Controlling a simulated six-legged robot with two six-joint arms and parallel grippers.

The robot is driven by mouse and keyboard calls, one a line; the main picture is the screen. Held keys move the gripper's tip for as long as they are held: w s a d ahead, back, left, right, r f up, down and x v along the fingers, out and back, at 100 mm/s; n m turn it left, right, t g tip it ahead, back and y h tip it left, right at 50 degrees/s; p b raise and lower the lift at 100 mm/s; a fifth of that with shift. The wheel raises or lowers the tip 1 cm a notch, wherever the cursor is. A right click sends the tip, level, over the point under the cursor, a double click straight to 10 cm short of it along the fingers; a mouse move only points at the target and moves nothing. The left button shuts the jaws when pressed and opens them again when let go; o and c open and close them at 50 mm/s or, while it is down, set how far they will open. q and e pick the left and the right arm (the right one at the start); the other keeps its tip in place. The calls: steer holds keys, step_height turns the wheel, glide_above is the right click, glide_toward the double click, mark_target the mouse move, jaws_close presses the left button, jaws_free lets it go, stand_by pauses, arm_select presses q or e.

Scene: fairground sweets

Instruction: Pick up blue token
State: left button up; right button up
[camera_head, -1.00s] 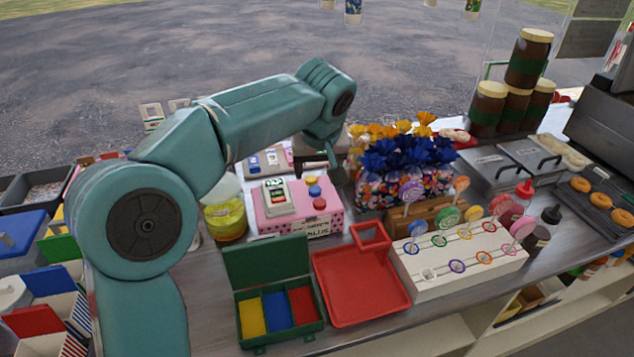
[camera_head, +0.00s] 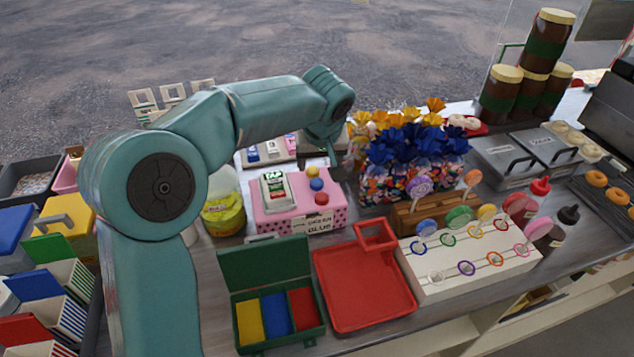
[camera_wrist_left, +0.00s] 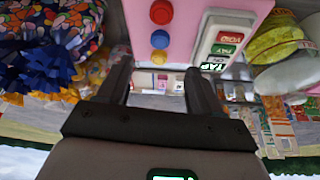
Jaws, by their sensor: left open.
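The blue token (camera_head: 316,184) is a small round disc on top of the pink box (camera_head: 275,213). It lies between a yellow token (camera_head: 312,171) and a red token (camera_head: 321,198). In the left wrist view the blue token (camera_wrist_left: 160,39) is beyond the fingertips, with the yellow token (camera_wrist_left: 159,56) closer to them. My left gripper (camera_wrist_left: 157,80) is open and empty, its two dark fingers apart. In the head view it is mostly hidden behind the end of my arm, just behind the box. My right gripper is not in view.
A card reader (camera_head: 279,191) stands on the box beside the tokens. Bags of sweets with blue ties (camera_head: 400,180) are close on the right, and a yellow tub (camera_head: 223,215) is on the left. A green colour-sorted box (camera_head: 265,262) and red tray (camera_head: 362,290) lie in front.

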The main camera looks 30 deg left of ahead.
mark_target(317, 182)
arm_select(q)
steer(key=x, duration=0.4)
steer(key=shift+s, duration=0.2)
steer(key=p+x, duration=0.1)
steer(key=x, duration=0.5)
steer(key=shift+w+r, duration=0.1)
steer(key=shift+w, duration=0.1)
steer(key=c, duration=1.1)
